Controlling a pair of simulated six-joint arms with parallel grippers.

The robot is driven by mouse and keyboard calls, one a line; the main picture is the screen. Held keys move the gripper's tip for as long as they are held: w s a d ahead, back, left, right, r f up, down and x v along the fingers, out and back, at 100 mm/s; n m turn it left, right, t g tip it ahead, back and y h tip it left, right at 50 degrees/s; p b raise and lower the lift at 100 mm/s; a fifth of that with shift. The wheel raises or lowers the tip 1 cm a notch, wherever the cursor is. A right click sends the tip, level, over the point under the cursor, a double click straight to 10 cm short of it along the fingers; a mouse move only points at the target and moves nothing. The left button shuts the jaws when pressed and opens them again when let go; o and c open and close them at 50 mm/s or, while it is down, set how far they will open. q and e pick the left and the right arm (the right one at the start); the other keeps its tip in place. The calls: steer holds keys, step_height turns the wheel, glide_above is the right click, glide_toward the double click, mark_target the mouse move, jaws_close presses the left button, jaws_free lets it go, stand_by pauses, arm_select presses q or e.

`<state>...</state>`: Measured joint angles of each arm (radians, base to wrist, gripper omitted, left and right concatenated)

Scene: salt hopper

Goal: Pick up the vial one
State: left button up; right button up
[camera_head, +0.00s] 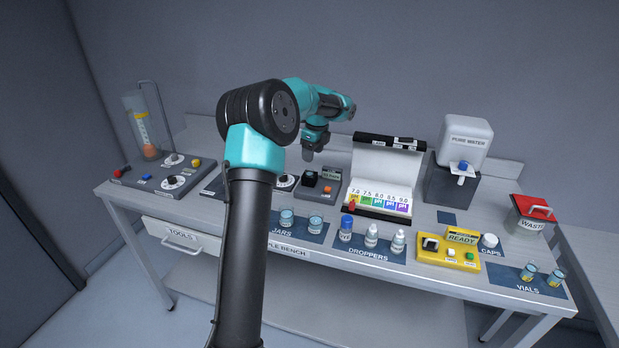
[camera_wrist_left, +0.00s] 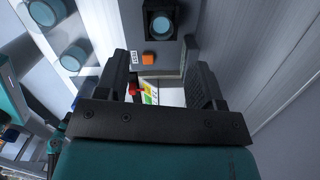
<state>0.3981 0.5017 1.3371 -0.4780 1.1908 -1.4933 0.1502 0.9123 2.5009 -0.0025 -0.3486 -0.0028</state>
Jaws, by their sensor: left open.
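Two small glass vials stand on the blue VIALS mat (camera_head: 518,281) at the right front of the bench in the head view. One vial (camera_head: 528,272) is on the left and the other vial (camera_head: 557,278) is on the right; I cannot tell which is vial one. My left gripper (camera_head: 308,156) hangs above the middle of the bench, far to the left of the vials. In the left wrist view, the left gripper (camera_wrist_left: 160,76) has its fingers apart with nothing between them. My right gripper is not seen.
Below the left gripper is a grey device with an orange button (camera_head: 327,190). Two jars (camera_head: 287,217), droppers (camera_head: 371,236), a yellow READY box (camera_head: 447,252), a white cap (camera_head: 490,241) and a waste bin (camera_head: 530,216) stand between or near. A pure water dispenser (camera_head: 465,140) stands behind.

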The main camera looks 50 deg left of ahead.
mark_target(310, 170)
arm_select(q)
steer(key=shift+a+f, duration=0.1)
steer(key=shift+f, duration=0.75)
steer(key=shift+s+a+f, duration=0.1)
steer(key=shift+a+f, duration=0.15)
steer(key=shift+f, duration=1.05)
steer(key=shift+s+a+f, duration=0.1)
steer(key=shift+a+f, duration=0.1)
steer(key=shift+f, duration=1.05)
steer(key=shift+w, duration=0.1)
steer(key=c, duration=1)
steer(key=shift+r, duration=0.1)
step_height(310, 170, up, 10)
